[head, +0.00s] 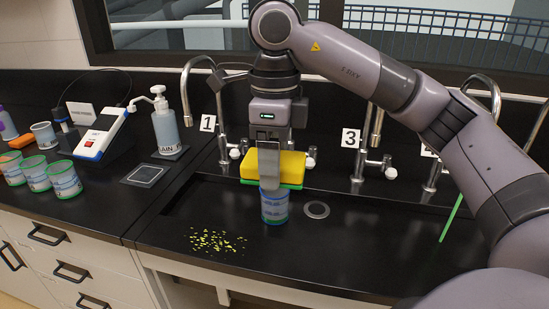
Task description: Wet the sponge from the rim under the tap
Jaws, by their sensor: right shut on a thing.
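The yellow sponge (291,165) with a green underside is in the middle of the view, above the black sink. My right gripper (269,184) comes down from above and is shut on it; its front finger covers part of the sponge's face. A blue-labelled cup (275,208) stands directly below the gripper, its top partly hidden; I cannot tell whether the finger touches it. A curved tap (187,75) stands left of the gripper by the number 1 plate, and another tap (369,140) is at number 3. My arm hides what is between them. No running water shows. My left gripper is not in view.
A round drain (316,210) lies right of the cup. Yellow-green flecks (216,241) are scattered front left. A soap pump bottle (165,125), a white instrument (101,133) and several cups (63,180) stand on the left counter. A green rod (451,217) leans at right.

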